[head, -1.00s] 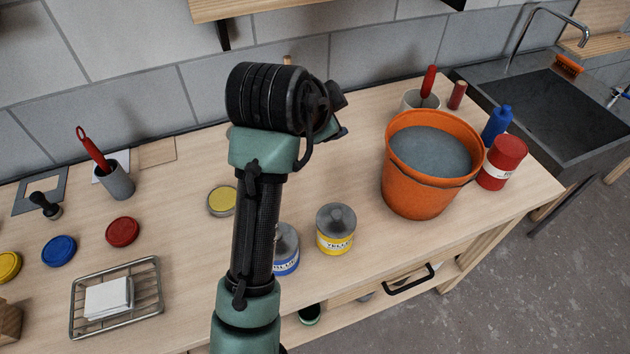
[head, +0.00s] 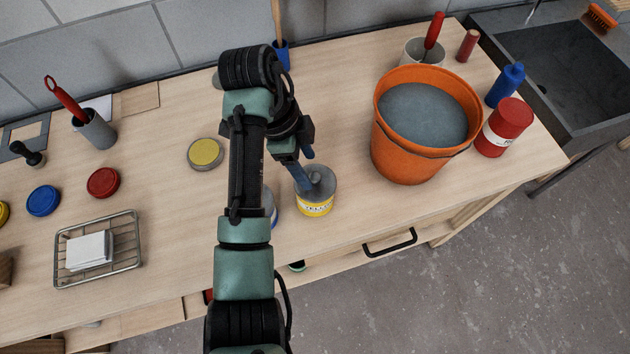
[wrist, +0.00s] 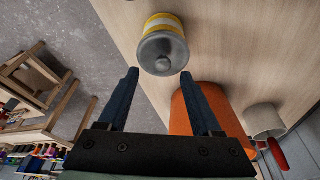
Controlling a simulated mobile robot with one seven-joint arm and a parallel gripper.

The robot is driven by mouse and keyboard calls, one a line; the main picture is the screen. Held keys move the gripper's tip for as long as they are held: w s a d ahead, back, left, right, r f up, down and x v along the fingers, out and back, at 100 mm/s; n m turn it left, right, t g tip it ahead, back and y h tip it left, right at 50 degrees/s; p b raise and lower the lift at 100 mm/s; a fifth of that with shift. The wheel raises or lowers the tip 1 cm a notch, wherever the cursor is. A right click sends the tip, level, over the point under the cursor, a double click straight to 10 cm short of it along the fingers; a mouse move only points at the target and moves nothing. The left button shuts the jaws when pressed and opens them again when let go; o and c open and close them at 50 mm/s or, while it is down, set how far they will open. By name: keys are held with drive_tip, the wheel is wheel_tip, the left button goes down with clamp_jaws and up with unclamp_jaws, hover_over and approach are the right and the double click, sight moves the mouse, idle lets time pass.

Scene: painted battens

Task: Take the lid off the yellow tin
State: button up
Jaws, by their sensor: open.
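The yellow tin (head: 314,208) stands upright on the workbench with a grey lid (head: 318,182) that has a knob on top. In the wrist view the yellow tin (wrist: 160,22) and its grey lid (wrist: 162,54) lie just beyond and between my fingertips. My gripper (head: 304,172) is open and empty, its fingers pointing down at the lid from the left and above. In the wrist view the two blue fingers of my gripper (wrist: 158,73) are spread wide with the lid's knob between them. Whether a finger touches the lid I cannot tell.
A blue tin (head: 270,205) is mostly hidden behind my arm, left of the yellow tin. A large orange bucket (head: 400,150) stands to the right. A round yellow-topped lid (head: 205,153) lies to the left. A wire rack (head: 130,262) is farther left.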

sight(315, 176)
drive_tip(key=shift+p+x, duration=0.75)
drive_tip(key=shift+x, duration=1.6)
drive_tip(key=shift+w, duration=0.25)
clamp_jaws()
